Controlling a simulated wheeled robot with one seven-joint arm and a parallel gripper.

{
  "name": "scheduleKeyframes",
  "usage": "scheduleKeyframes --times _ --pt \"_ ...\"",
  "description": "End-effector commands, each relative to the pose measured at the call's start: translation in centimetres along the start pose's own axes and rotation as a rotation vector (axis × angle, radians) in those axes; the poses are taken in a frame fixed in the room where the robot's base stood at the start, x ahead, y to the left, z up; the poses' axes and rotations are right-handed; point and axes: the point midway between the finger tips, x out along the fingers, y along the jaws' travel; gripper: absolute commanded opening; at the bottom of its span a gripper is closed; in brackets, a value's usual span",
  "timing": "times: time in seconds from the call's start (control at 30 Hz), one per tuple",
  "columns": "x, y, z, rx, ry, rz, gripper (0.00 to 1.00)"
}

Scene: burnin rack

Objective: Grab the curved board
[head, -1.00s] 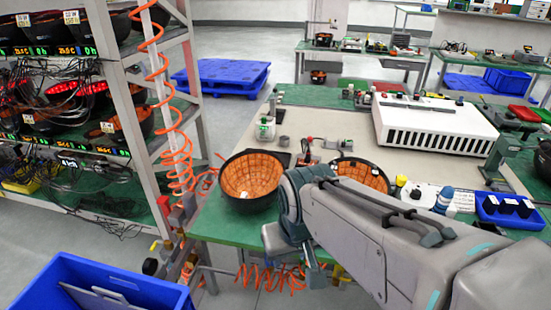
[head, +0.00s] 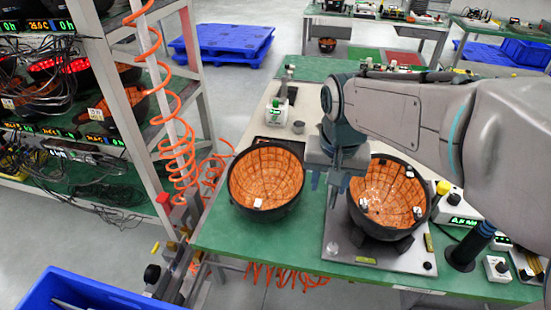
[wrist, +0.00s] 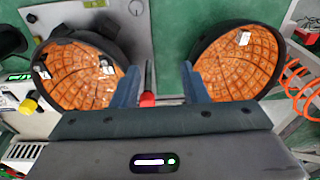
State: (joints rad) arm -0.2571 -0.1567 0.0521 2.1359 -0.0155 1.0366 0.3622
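Two bowl-shaped curved boards, orange with a grid inside and black shells, sit on the green bench. The left curved board (head: 266,178) has one white tag and shows on the right in the wrist view (wrist: 238,68). The right curved board (head: 385,190) carries several small dark and white parts, rests on a grey metal plate, and shows on the left in the wrist view (wrist: 80,78). My gripper (wrist: 160,85) points down over the gap between the two boards. Its blue fingers are apart, with nothing held between them. Their exact height above the rims is unclear.
A rack (head: 165,125) with coiled orange cable stands at the left. A blue bin (head: 95,290) is at the lower left. A small white-and-green device (head: 277,112) stands behind the boards. A black post (head: 468,248) and small devices crowd the right side.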

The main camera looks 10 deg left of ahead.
Motion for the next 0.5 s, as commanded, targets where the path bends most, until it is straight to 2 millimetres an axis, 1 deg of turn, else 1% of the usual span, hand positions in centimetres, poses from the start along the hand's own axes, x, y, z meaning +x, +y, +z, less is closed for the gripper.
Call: scheduleKeyframes --times 0.03,0.07,0.1,0.17,0.2,0.23,0.3,0.4,0.5 --pt "0.2 -2.5 -1.1 -0.006 -0.024 0.002 0.40" --pt "0.3 -3.8 -1.6 -0.002 -0.034 0.003 0.40" --pt "0.4 -5.5 -2.1 0.003 -0.049 0.005 0.40" --pt "0.6 -8.0 -2.8 0.009 -0.069 0.009 0.40" --pt "0.8 -9.6 -3.0 0.013 -0.079 0.011 0.40" --pt "0.9 -10.6 -3.1 0.015 -0.088 0.013 0.40" --pt "1.2 -12.7 -3.3 0.022 -0.103 0.018 0.40" --pt "1.5 -14.8 -3.4 0.028 -0.118 0.023 0.40" --pt "1.9 -15.7 -3.3 0.031 -0.125 0.026 0.40"
